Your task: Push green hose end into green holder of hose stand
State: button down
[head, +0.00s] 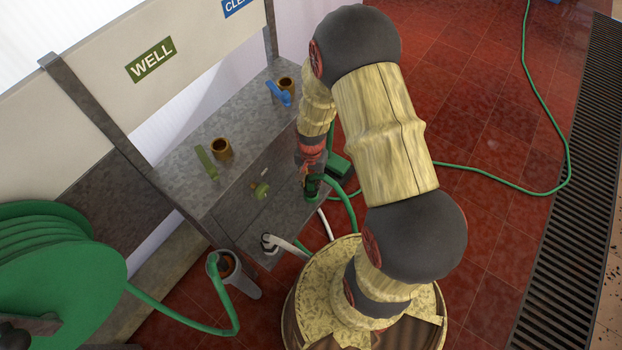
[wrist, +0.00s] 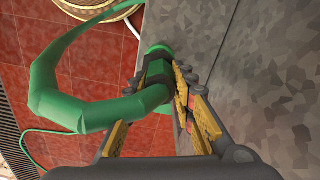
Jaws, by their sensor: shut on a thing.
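My gripper (wrist: 168,85) is shut on the end of a green hose (wrist: 62,107), right beside a grey metal face of the stand. The hose loops out to the left in the wrist view and back up toward the top. A short green piece (wrist: 157,52) shows just past the fingers, close to the grey face. I cannot tell whether it is the green holder or the hose's tip, nor whether the hose end is seated.
Brass fittings, a green lever (head: 206,163) and a blue lever (head: 279,93) sit on the shelf. A white hose (head: 285,244) hangs near the stand. Red tiles at right are mostly clear.

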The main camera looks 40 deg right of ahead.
jog(key=shift+f+b, duration=0.65)
jog(key=shift+f, duration=0.5)
jog(key=shift+f, duration=0.3)
dwell(0.3)
jog(key=c, duration=1.4)
grip_release()
jog(key=shift+r, duration=0.1)
notch_tip(320, 180, up, 12)
jog(key=shift+f, duration=0.1)
